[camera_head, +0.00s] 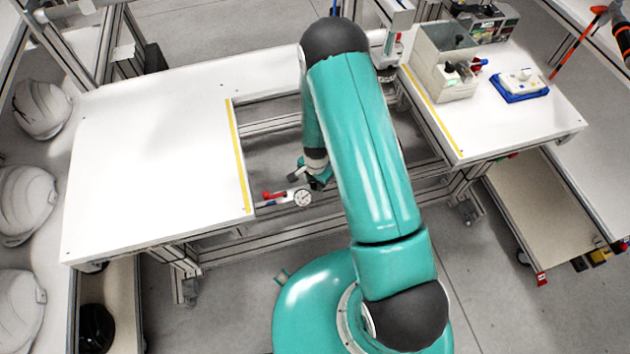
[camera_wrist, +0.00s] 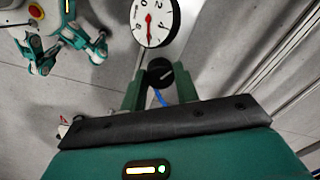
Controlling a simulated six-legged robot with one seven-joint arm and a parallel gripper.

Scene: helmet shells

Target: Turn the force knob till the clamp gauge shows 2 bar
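The clamp gauge (camera_wrist: 156,22) is a round white dial with a black rim at the top of the wrist view, partly cut off. Its red needle stands nearly vertical in the picture; I cannot read the exact value. The gauge also shows small in the head view (camera_head: 302,198). The black force knob (camera_wrist: 160,72) with a pale mark is just below the dial in the wrist view. My gripper (camera_wrist: 160,80) has one green finger on each side of the knob. I cannot tell whether the fingers touch it. In the head view my arm hides part of the gripper.
A red-handled clamp (camera_head: 273,195) sits beside the gauge in the frame gap between two white tabletops. White helmet shells (camera_head: 28,190) stand at the left. A grey bin (camera_head: 447,62) and a blue tray (camera_head: 520,86) are on the right table. The left tabletop (camera_head: 150,150) is clear.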

